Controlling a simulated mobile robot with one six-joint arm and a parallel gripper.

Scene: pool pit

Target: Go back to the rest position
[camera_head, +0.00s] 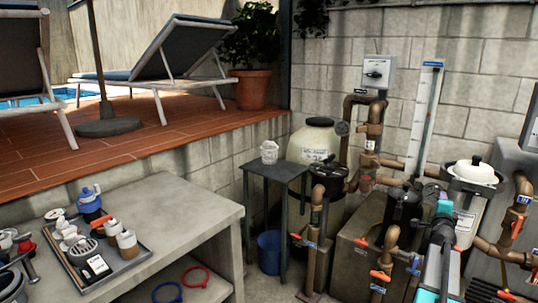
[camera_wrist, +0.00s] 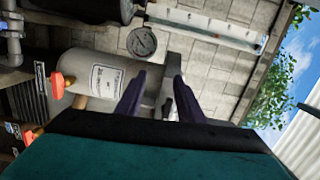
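My gripper (camera_wrist: 158,92) shows in the wrist view as two dark fingers standing apart, with nothing seen held between them. Behind the fingers are a pale labelled cylinder (camera_wrist: 88,75) and a round gauge (camera_wrist: 141,42), seen tilted. In the head view, part of my arm (camera_head: 436,275), teal and dark, rises at the lower right in front of the pipework. The fingertips cannot be made out clearly there.
A small dark table (camera_head: 276,170) bears a crumpled white item. A concrete bench (camera_head: 190,208) with a loaded tray (camera_head: 128,262) stands left.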

